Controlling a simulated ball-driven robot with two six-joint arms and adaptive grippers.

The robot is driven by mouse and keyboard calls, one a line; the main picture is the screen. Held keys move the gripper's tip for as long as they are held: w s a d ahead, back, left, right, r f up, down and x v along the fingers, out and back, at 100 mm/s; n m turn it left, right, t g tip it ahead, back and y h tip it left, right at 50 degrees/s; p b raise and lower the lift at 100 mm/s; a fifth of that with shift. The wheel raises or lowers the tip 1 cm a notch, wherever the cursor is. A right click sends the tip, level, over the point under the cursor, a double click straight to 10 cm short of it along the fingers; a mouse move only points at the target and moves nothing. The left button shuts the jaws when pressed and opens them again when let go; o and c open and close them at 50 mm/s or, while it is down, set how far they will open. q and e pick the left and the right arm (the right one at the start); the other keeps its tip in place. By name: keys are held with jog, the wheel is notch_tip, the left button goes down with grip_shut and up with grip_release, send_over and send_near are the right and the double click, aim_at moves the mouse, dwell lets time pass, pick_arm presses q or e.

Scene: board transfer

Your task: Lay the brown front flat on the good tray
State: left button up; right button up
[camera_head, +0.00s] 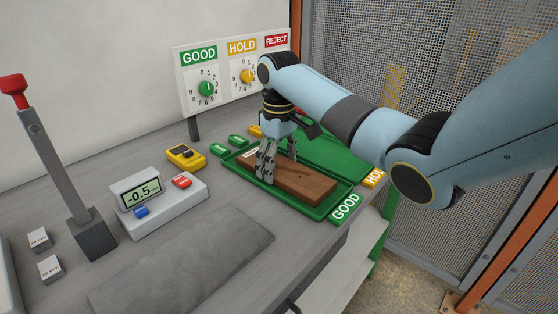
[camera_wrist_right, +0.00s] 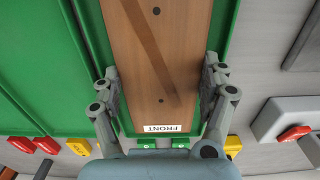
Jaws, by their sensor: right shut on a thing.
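The brown front (camera_head: 308,184) is a flat wooden board with a white label at its left end. In the right wrist view the board (camera_wrist_right: 160,55) shows two dark holes, a dark diagonal streak and a label reading FRONT. It looks level and sits within the rim of the green good tray (camera_head: 292,210); I cannot tell whether its underside touches the floor. My right gripper (camera_head: 278,166) reaches down from above near the label end. Its fingers are shut on the board's two long edges. My left gripper is out of view.
A second green tray (camera_head: 340,150) lies behind, beside the HOLD tag (camera_head: 374,177). A gauge with a display (camera_head: 142,192), a yellow device (camera_head: 186,156) and a grey mat (camera_head: 180,268) are to the left. A dial panel (camera_head: 225,75) stands at the back.

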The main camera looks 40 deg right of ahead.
jog(key=o, duration=1.4)
jog(key=shift+f, duration=0.1)
jog(key=shift+c, duration=0.2)
notch_tip(320, 180, up, 8)
jog(key=shift+f, duration=0.25)
